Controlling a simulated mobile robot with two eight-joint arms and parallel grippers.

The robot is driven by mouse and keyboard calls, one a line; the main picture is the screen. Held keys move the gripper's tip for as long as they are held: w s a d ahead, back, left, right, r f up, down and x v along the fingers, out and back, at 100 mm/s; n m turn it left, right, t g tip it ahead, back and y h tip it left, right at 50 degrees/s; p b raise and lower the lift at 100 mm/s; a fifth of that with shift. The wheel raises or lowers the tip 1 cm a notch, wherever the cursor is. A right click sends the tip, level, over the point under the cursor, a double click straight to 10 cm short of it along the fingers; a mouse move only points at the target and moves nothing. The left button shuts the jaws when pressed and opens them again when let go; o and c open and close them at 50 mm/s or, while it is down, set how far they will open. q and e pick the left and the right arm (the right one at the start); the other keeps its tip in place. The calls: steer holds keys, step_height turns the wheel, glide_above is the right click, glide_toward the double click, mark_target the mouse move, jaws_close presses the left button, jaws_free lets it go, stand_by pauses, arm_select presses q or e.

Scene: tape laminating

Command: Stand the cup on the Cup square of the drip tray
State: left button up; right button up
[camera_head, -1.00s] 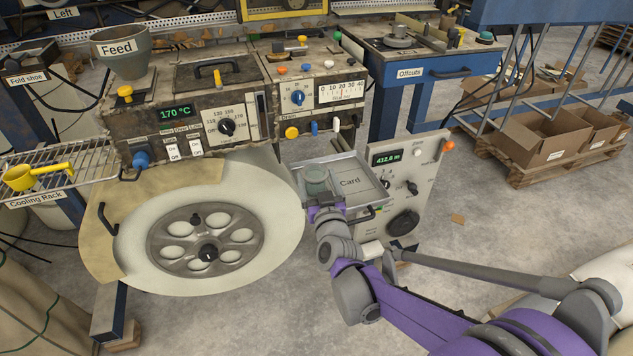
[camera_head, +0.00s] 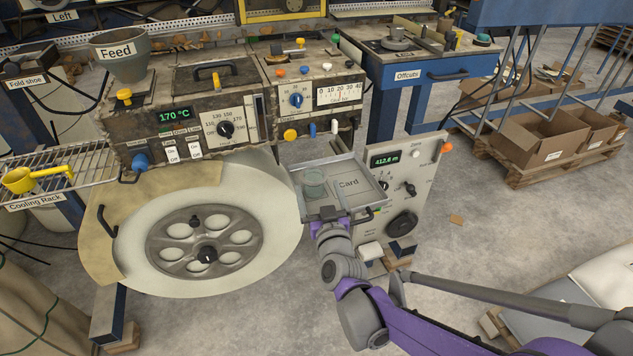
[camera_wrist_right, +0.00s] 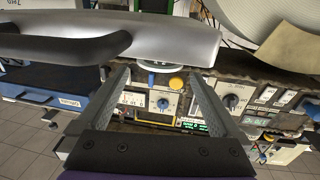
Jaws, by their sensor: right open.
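The grey-green cup (camera_head: 314,183) stands upright on the left part of the metal drip tray (camera_head: 372,196), left of the printed word Card. No Cup label is readable; the square under the cup is hidden. My right gripper (camera_head: 327,211) is at the tray's front edge, just in front of the cup and apart from it. In the right wrist view its two fingers (camera_wrist_right: 160,92) are spread wide with nothing between them. I cannot make out the cup clearly there. My left gripper is not in view.
The large white roll (camera_head: 215,225) is close on the left. The machine panel (camera_head: 310,95) rises behind.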

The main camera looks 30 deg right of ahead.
steer(key=v, duration=0.8)
steer(key=s+a+f+n+g+y, duration=0.55)
steer(key=a+f+y, duration=0.25)
steer(key=a, duration=0.4)
steer(key=s+f+g, duration=0.2)
steer(key=s+g, duration=0.1)
steer(key=s, duration=0.3)
steer(key=s+f+m+g+h, duration=0.1)
steer(key=s+f+g, duration=0.2)
steer(key=s, duration=0.3)
steer(key=shift+s+d+f+g+h+p, duration=0.25)
steer(key=shift+s+f+g+h+p, duration=0.05)
steer(key=shift+s+g, duration=0.15)
